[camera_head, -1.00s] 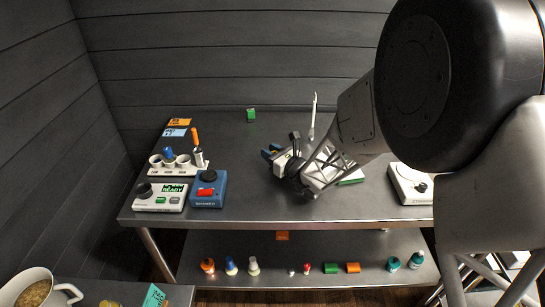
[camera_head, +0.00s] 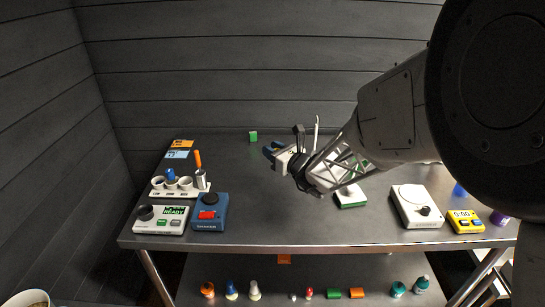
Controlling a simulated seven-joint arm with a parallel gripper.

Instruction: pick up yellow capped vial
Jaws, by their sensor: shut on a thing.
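My gripper (camera_head: 274,153) is over the middle of the steel table, its fingers pointing left. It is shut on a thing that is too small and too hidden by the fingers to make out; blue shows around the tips. I see no clear yellow cap on the table. On the lower shelf stands a small pale bottle (camera_head: 254,291) with a cream-coloured top; I cannot tell whether this is a yellow capped vial.
A white rack (camera_head: 180,189) with cups stands at left, behind a white READY device (camera_head: 160,219) and a blue device (camera_head: 210,213). A white scale (camera_head: 416,206) and yellow timer (camera_head: 465,221) are at right. A green block (camera_head: 253,136) sits at the back. The front middle is clear.

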